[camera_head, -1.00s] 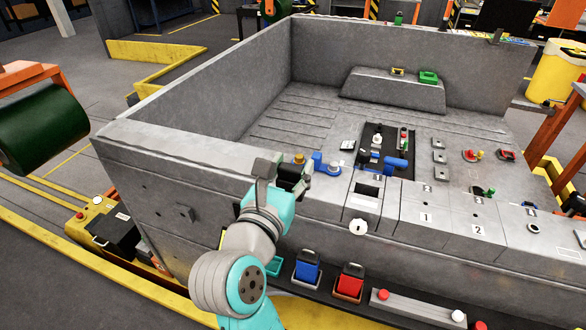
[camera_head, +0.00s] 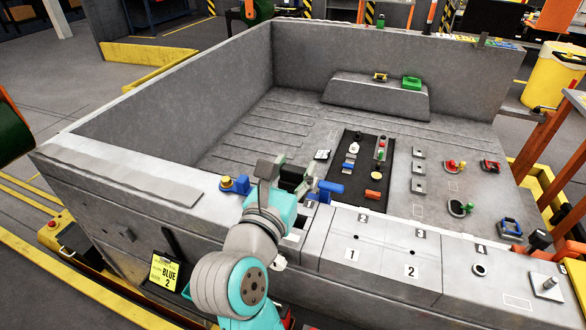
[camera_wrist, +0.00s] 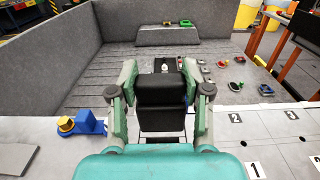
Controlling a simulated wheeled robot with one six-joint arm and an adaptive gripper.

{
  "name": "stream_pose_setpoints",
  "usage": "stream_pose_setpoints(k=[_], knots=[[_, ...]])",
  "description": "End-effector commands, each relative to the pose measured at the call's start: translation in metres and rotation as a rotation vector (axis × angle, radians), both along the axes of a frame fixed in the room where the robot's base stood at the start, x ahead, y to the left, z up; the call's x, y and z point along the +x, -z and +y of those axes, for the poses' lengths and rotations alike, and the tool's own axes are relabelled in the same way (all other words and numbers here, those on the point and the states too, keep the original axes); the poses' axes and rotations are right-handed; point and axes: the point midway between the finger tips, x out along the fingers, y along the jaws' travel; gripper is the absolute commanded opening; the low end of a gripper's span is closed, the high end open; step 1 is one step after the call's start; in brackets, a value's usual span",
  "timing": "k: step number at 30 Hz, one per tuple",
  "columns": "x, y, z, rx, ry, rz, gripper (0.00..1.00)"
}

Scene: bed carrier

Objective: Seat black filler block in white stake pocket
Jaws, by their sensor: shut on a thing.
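The black filler block (camera_head: 293,174) is clamped in my gripper (camera_head: 285,172), which holds it over the near wall of the grey bed. In the wrist view the block (camera_wrist: 161,92) stands upright between both green-grey fingers. The pocket with a dark opening (camera_head: 295,236) and pale top plate is in the near wall, just below and right of my gripper in the head view. I take it for the white stake pocket. My arm hides part of it. The wrist view does not show its opening, so I cannot tell how well the block lines up with it.
A blue fitting (camera_head: 328,190) sits close right of the block. A blue-and-gold fitting (camera_head: 236,185) is on the wall to its left. Plates marked 1 (camera_head: 352,254) and 2 (camera_head: 411,271) continue right. A black mat (camera_head: 345,195) with small parts lies inside the bed.

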Motion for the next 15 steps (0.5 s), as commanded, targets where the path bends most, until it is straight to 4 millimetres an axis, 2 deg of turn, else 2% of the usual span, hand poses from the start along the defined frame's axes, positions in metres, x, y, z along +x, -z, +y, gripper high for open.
stream_pose_setpoints(k=[5,15], knots=[[0.0,0.006,0.0,0.0,0.0,0.002,0.14],[0.0,0.038,0.0,-0.002,0.0,0.003,0.14]])
